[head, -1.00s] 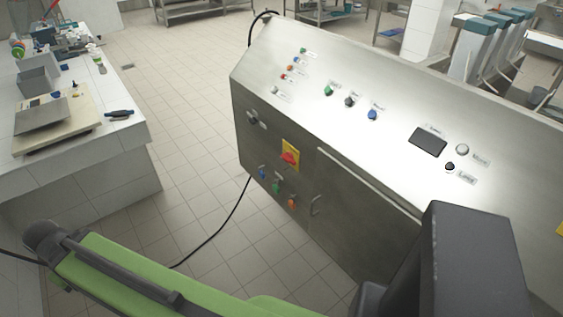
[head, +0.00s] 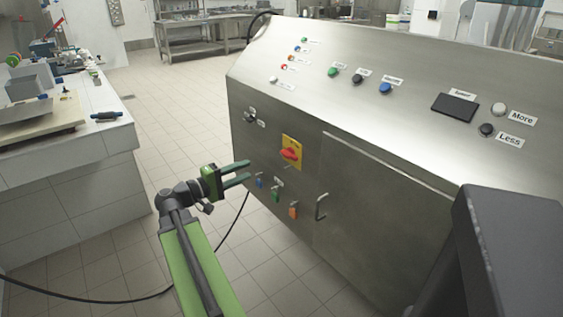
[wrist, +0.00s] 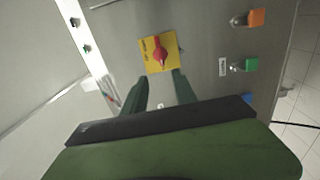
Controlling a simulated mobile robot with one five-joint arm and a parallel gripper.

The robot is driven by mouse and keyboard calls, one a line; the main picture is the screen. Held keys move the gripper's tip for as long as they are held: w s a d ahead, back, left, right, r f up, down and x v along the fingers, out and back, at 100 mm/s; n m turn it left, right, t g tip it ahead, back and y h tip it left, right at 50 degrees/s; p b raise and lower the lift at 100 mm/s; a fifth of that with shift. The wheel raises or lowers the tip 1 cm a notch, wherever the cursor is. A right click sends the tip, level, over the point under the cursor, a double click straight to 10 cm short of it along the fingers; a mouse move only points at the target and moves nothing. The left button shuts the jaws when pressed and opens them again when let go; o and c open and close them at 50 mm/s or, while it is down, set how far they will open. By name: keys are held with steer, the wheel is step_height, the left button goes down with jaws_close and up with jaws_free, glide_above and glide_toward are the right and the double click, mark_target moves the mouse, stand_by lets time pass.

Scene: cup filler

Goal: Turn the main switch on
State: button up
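The main switch is a red rotary knob (head: 290,154) on a yellow plate (head: 291,144) on the front face of the steel cabinet. My gripper (head: 243,172) is just left of the switch and a little lower, its two green fingers apart with nothing between them. In the wrist view the red knob (wrist: 160,52) is ahead of the fingertips (wrist: 160,80), roughly centred between them and not between the fingers. The knob's handle lies along the picture's vertical there. The label print on the plate is too small to read.
Below the switch are blue (head: 259,182), green (head: 276,195) and orange (head: 293,212) valve handles close to my gripper. A door handle (head: 320,207) sits to the right. A black knob (head: 250,116) is at upper left. A tiled counter (head: 70,170) stands at left.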

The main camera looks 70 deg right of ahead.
mark_target(283, 155)
steer(key=x, duration=1.5)
steer(key=shift+s+d, duration=0.15)
steer(key=shift+d, duration=0.2)
steer(key=shift+c, duration=0.4)
